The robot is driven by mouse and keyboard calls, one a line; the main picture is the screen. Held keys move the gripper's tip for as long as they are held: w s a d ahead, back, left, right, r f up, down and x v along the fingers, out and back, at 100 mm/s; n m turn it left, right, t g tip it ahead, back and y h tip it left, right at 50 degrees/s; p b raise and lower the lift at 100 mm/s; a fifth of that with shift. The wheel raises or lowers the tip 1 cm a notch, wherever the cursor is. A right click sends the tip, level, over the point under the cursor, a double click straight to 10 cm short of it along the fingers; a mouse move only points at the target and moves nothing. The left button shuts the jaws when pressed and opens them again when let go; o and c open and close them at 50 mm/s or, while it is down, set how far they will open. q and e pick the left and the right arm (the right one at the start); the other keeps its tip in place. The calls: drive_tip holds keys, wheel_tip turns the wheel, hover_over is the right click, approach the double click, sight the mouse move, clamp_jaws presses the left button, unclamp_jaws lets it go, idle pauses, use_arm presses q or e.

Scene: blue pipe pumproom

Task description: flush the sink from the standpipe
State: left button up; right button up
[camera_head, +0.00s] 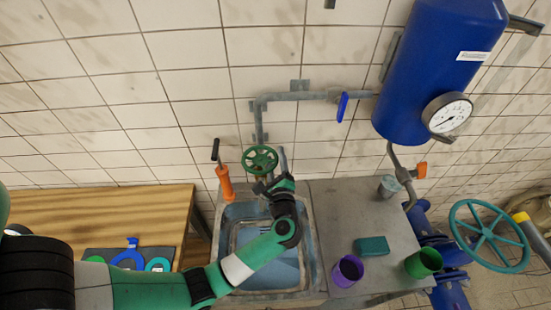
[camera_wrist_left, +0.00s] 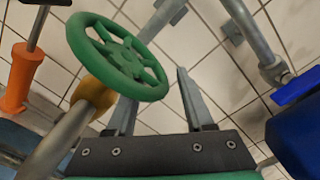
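A green handwheel (camera_head: 260,160) sits on the standpipe valve behind the sink (camera_head: 228,222). It looms large in the left wrist view (camera_wrist_left: 118,58), with a brass body (camera_wrist_left: 94,92) and grey spout (camera_wrist_left: 58,142) below it. My left gripper (camera_head: 272,172) is beside the wheel, over the back of the sink. In the left wrist view its two fingers (camera_wrist_left: 157,88) stand apart with nothing visible held between them. The wheel partly covers the left finger. I cannot tell whether they touch. The basin looks blue inside; my arm hides part of it. My right gripper is not in view.
A grey wall pipe (camera_head: 300,96) with a blue lever (camera_head: 342,107) runs to a blue tank (camera_head: 430,70) with a gauge (camera_head: 447,114). An orange pump (camera_head: 225,183) stands left of the wheel. Purple (camera_head: 347,271) and green (camera_head: 423,262) cups stand on the drainboard (camera_head: 335,215).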

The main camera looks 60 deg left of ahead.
use_arm(q)
drive_tip(key=shift+r, duration=0.1)
clamp_jaws()
